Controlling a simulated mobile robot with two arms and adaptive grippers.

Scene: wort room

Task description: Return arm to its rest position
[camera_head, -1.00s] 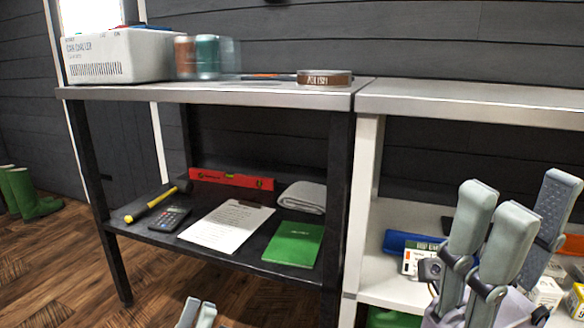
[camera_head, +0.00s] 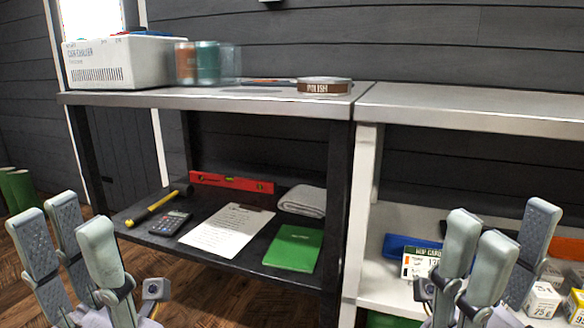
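My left gripper (camera_head: 66,224) is at the lower left of the head view, its grey fingers pointing up and spread apart with nothing between them. It is in front of the left end of the dark shelf unit. My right gripper (camera_head: 508,228) is at the lower right, fingers also up and spread, with nothing held. It is in front of the white shelf unit and hides part of its lower shelf. Both wrists run off the bottom edge.
The dark unit's top (camera_head: 250,101) bears a white box (camera_head: 125,62), cups (camera_head: 207,62) and a polish tin (camera_head: 324,86). Its lower shelf holds a hammer (camera_head: 160,207), calculator (camera_head: 170,223), paper (camera_head: 225,229), red level (camera_head: 232,183), cloth (camera_head: 303,200) and green book (camera_head: 294,247). Small boxes (camera_head: 541,300) sit at right.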

